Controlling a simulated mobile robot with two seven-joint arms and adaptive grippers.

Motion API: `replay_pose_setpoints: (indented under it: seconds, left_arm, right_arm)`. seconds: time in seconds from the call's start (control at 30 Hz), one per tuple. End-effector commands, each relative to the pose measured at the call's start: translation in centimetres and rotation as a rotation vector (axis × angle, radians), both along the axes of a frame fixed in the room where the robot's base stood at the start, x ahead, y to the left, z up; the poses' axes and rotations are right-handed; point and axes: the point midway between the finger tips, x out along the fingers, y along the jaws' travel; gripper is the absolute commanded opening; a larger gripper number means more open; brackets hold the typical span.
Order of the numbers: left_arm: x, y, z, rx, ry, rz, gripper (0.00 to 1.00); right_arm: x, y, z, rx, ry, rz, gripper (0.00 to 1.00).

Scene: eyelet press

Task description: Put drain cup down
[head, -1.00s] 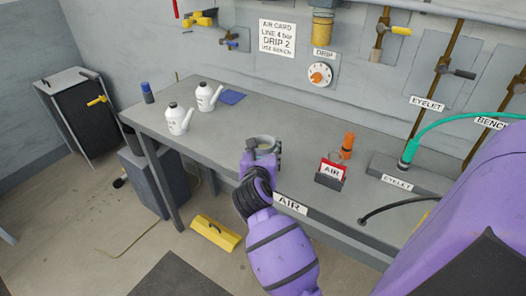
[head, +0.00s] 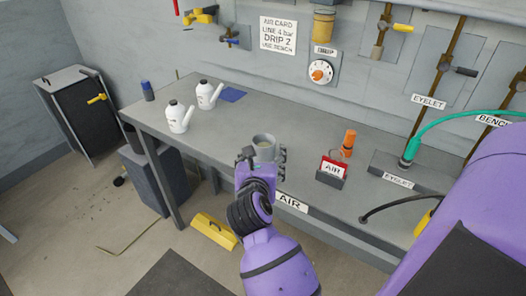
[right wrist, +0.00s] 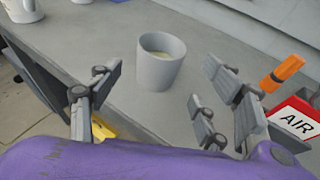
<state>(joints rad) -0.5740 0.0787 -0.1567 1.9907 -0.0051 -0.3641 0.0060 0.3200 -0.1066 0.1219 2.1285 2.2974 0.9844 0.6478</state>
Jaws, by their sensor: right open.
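The drain cup (head: 264,147) is a grey cup standing upright on the grey workbench (head: 330,210), near its front edge. In the right wrist view the cup (right wrist: 161,60) shows a little pale liquid inside. My right gripper (head: 262,160) is open just in front of the cup. In the right wrist view its fingers (right wrist: 160,95) are spread wide, with the cup beyond them and apart from them. My left gripper is not in view.
A red AIR card in a holder (head: 332,171) and an orange bottle (head: 349,143) stand right of the cup. Two white oil cans (head: 178,117) stand at the bench's left. A dial (head: 320,71) is on the wall behind. Bench between cans and cup is clear.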

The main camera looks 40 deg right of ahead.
Motion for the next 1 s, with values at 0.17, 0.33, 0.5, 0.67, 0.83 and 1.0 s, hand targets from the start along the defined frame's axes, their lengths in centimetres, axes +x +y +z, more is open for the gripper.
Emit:
replay_pose_setpoints:
  seconds: [0.17, 0.33, 0.5, 0.67, 0.83, 1.0]
  left_arm:
    - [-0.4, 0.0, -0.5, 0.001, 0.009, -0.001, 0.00]
    - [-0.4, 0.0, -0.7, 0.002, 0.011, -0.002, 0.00]
    - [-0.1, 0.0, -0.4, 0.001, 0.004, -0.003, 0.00]
    - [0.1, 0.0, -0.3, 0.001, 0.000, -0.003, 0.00]
    - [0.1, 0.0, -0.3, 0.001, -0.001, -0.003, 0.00]
    - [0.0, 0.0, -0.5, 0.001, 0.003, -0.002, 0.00]
  right_arm:
    - [-2.6, 2.2, 0.8, 0.001, 0.002, 0.000, 0.70]
    - [-4.0, 3.3, 1.4, 0.001, 0.002, -0.001, 0.70]
    - [-4.3, 3.6, 1.7, 0.000, 0.000, -0.001, 0.70]
    - [-4.3, 3.6, 1.8, -0.001, -0.001, -0.001, 0.70]
    - [-4.3, 3.6, 1.7, -0.001, -0.001, -0.001, 0.70]
    - [-4.2, 3.6, 1.8, -0.012, 0.004, 0.006, 0.70]
